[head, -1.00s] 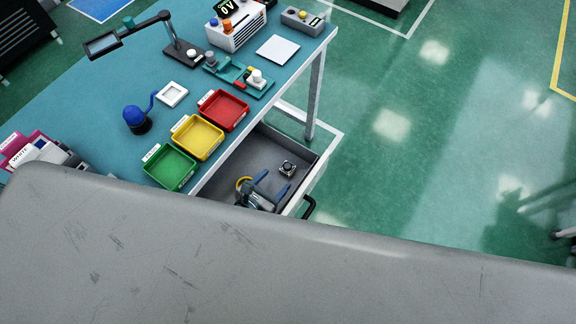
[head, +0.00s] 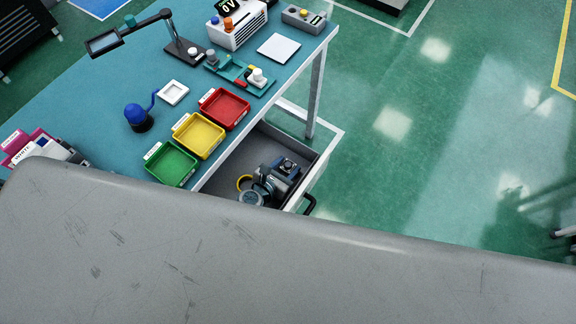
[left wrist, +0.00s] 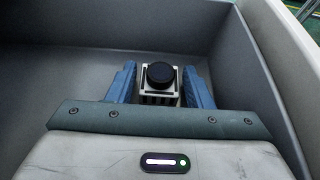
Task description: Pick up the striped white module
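The white module (left wrist: 145,87) has a round black knob on top and dark stripes along its near side. It sits upright in the grey drawer (head: 236,155), and in the head view it is mostly hidden by my gripper. My left gripper (left wrist: 160,84) has its two blue fingers down on either side of the module. The fingers are very close to its sides, but I cannot tell whether they touch. It also shows in the head view (head: 288,164) inside the drawer. My right gripper is not in view.
Drawer walls stand close around the gripper. Green (head: 170,167), yellow (head: 198,138) and red (head: 224,110) trays line the table edge above the drawer. A yellow ring shape shows beside my wrist. A teal fixture (head: 240,76) and a white pad (head: 278,48) lie farther back.

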